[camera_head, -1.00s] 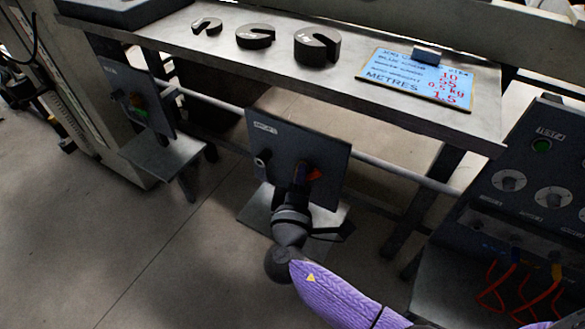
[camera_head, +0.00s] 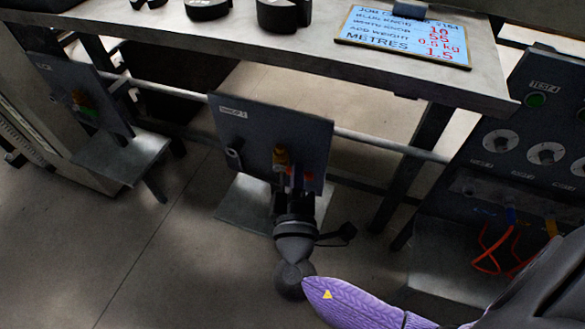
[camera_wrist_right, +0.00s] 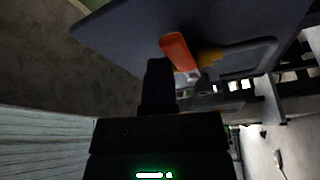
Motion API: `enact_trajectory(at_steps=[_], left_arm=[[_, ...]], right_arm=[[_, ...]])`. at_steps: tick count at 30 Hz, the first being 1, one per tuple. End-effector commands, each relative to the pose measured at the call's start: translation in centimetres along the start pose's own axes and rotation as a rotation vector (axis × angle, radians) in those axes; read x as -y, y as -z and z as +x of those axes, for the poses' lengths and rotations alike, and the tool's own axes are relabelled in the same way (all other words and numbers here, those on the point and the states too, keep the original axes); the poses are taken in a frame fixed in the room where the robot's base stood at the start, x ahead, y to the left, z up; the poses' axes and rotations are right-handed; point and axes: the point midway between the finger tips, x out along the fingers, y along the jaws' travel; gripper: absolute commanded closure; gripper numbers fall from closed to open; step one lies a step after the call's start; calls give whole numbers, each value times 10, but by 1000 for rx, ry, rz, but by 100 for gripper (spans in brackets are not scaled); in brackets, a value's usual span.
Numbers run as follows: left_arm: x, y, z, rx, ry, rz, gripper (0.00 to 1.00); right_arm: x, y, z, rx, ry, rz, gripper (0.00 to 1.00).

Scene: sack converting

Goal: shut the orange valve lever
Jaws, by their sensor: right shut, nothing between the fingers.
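The orange valve lever (camera_head: 308,177) is on the dark upright panel (camera_head: 245,135) below the bench, partly hidden behind my right gripper. A brass valve body (camera_head: 281,158) shows just above the fingers. My right gripper (camera_head: 281,198) is shut and empty, pointing up at the panel in front of the valve. In the right wrist view the orange lever (camera_wrist_right: 178,52) sticks out from the brass fitting (camera_wrist_right: 210,57), just beyond and right of the shut fingertips (camera_wrist_right: 158,68). I cannot tell whether the fingers touch it. My left gripper is out of view.
A bench (camera_head: 310,55) with dark slotted weights (camera_head: 283,14) and a blue sign (camera_head: 404,35) stands above the panel. A rail (camera_head: 390,145) runs behind it. A second valve panel (camera_head: 85,95) is at left, a test box (camera_head: 520,130) with knobs and orange cables at right.

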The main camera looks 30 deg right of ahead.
Motion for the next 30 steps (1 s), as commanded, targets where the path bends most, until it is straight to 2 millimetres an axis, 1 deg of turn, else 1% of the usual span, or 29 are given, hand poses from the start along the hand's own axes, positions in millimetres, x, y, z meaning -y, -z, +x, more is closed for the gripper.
enact_trajectory(at_steps=[1,3,6,14,26,30], left_arm=[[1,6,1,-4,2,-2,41],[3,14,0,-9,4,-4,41],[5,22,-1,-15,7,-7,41],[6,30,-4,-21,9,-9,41],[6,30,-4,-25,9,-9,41],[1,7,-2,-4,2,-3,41]], right_arm=[[4,-2,-1,1,-3,14,100],[4,-2,-1,1,-11,34,100],[4,-2,-1,1,-18,55,100],[4,-3,-1,1,-23,75,100],[3,-2,0,1,-22,75,100],[-8,1,8,-1,-26,77,100]])
